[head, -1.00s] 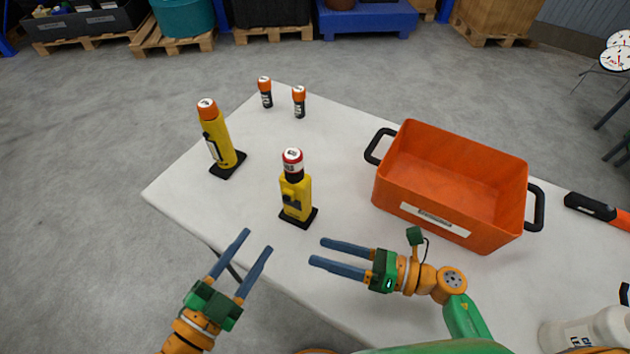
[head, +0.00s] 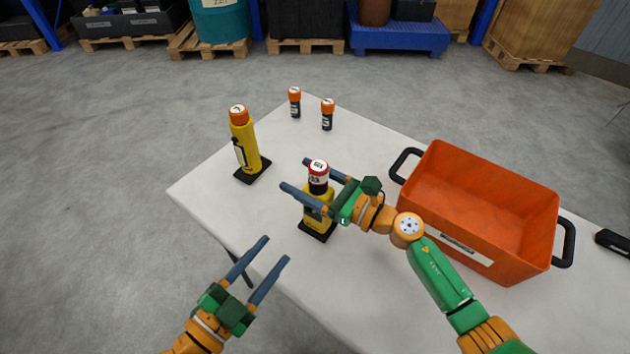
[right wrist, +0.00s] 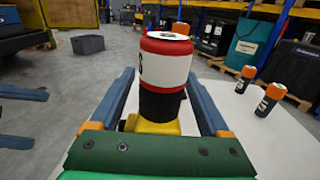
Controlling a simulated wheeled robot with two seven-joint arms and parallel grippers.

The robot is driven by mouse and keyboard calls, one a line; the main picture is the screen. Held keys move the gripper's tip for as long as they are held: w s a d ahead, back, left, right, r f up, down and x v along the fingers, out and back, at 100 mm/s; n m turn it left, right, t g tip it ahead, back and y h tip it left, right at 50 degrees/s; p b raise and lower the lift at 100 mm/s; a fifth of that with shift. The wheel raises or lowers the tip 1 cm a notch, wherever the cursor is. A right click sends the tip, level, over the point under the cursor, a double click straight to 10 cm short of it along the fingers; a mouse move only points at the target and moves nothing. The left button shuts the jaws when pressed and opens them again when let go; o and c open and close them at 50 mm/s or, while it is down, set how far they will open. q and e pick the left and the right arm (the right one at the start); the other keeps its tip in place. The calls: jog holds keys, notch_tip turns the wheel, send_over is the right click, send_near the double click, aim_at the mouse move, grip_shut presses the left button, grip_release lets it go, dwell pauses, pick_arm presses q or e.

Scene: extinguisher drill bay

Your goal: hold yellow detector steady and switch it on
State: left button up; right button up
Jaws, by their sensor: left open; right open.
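Two yellow devices stand upright on black bases on the white table. The nearer yellow detector (head: 316,217) has a red-and-white cap with a black neck (head: 318,176). The other yellow one (head: 247,147), with an orange cap, stands farther left. My right gripper (head: 294,174) is open, with its fingers on either side of the nearer detector's cap. In the right wrist view the cap (right wrist: 164,70) stands between the open fingers; I cannot tell whether they touch it. My left gripper (head: 277,252) is open and empty, lower left of this detector, off the table's near edge.
Two small orange-capped black cylinders (head: 295,102) (head: 327,114) stand at the table's (head: 190,188) far end. An orange crate (head: 470,251) with black handles stands right of my right gripper. The table between the two yellow devices is clear.

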jog(key=shift+d, duration=0.1)
grip_shut()
jog(key=shift+o, duration=0.4)
grip_release()
jog(key=shift+s, duration=0.1)
